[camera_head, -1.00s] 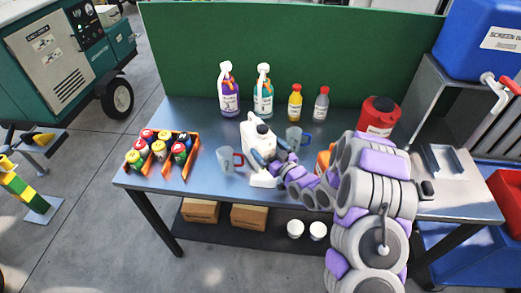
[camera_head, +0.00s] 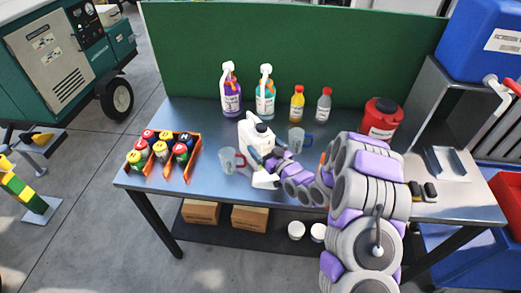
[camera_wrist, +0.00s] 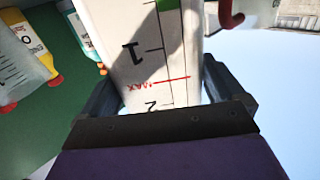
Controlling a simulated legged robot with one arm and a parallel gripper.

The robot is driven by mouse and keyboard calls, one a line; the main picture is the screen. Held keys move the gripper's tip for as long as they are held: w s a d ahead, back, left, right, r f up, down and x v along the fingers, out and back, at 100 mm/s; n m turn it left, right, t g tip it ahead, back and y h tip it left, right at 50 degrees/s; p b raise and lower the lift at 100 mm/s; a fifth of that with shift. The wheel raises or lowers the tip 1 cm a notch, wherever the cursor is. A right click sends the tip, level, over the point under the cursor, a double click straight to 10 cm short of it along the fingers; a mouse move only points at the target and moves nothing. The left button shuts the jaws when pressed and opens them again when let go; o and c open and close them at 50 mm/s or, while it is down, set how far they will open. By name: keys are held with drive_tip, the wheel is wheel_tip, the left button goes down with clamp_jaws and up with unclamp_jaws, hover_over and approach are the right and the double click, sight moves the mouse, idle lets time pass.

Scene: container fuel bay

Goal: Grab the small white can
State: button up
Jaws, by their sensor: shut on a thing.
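The small white can (camera_head: 250,133) is a white jug-like container near the middle of the metal table (camera_head: 215,118). My gripper (camera_head: 263,161) is around its body from the front right and is shut on it. In the wrist view the can (camera_wrist: 140,60) fills the space between the two dark fingers (camera_wrist: 170,98), showing a printed scale, a red MAX line and a green patch. In the head view my gripper hides part of the can's side. I cannot tell whether its base touches the table.
Clear cups with a red handle (camera_head: 229,160) and a blue handle (camera_head: 297,138) stand close to the can. Spray bottles (camera_head: 231,97), smaller bottles (camera_head: 297,103) and a red container (camera_head: 380,118) stand behind. An orange rack of cans (camera_head: 163,153) is at left. A green panel (camera_head: 300,50) closes the back.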

drive_tip(key=shift+a, duration=0.1)
drive_tip(key=c, duration=0.4)
drive_tip(key=shift+c, duration=0.2)
drive_tip(key=shift+r, duration=0.15)
